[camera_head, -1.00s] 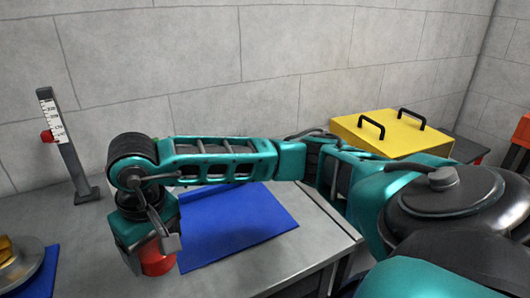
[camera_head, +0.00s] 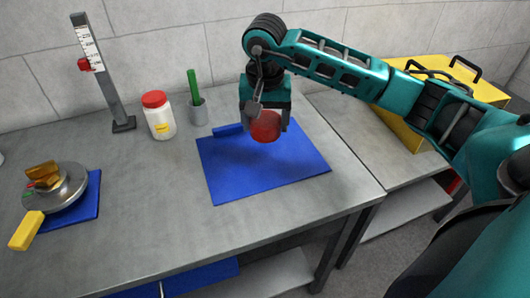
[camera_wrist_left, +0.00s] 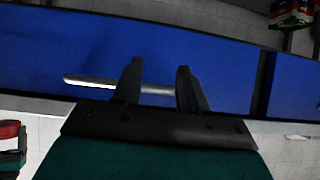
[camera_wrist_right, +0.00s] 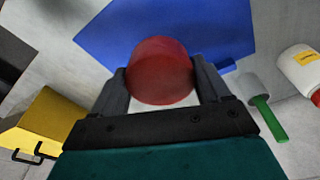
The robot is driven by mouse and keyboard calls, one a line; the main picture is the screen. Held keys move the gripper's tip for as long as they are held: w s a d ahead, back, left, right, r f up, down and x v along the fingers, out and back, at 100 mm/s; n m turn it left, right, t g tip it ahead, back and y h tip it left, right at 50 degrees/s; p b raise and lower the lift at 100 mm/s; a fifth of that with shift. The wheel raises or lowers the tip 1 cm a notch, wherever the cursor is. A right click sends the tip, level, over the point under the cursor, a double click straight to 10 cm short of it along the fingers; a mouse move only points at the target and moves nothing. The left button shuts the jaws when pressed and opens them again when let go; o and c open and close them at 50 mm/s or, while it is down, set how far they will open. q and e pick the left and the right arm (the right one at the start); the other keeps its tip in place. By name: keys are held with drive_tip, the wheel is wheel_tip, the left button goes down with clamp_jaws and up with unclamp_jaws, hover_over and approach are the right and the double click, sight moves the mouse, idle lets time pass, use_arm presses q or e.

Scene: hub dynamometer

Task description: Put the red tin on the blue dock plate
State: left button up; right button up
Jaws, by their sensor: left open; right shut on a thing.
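The red tin (camera_head: 266,127) is held between the fingers of my right gripper (camera_head: 265,125), over the back part of the blue dock plate (camera_head: 265,178). In the right wrist view the red tin (camera_wrist_right: 161,70) sits between both fingertips, and the blue plate (camera_wrist_right: 110,40) lies beyond it. I cannot tell whether the tin touches the plate. My left gripper is out of the head view. In the left wrist view its two fingers (camera_wrist_left: 160,88) are apart, in front of a blue surface with a pale bar.
A white jar with a red lid (camera_head: 158,115) and a grey cup with a green stick (camera_head: 198,110) stand behind the plate. A gauge post (camera_head: 103,75) is at the back left. A metal dish with brass pieces (camera_head: 60,190) is left. A yellow box (camera_head: 400,125) is right.

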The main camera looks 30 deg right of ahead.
wheel_tip(320, 180, down, 10)
drive_tip(key=shift+r, duration=0.25)
drive_tip(key=shift+f, duration=0.15)
drive_tip(key=shift+f, duration=0.1)
drive_tip(key=o, duration=0.8)
drive_tip(key=shift+f+b, duration=0.1)
drive_tip(key=shift+b, duration=0.2)
drive_tip(key=o, duration=0.4)
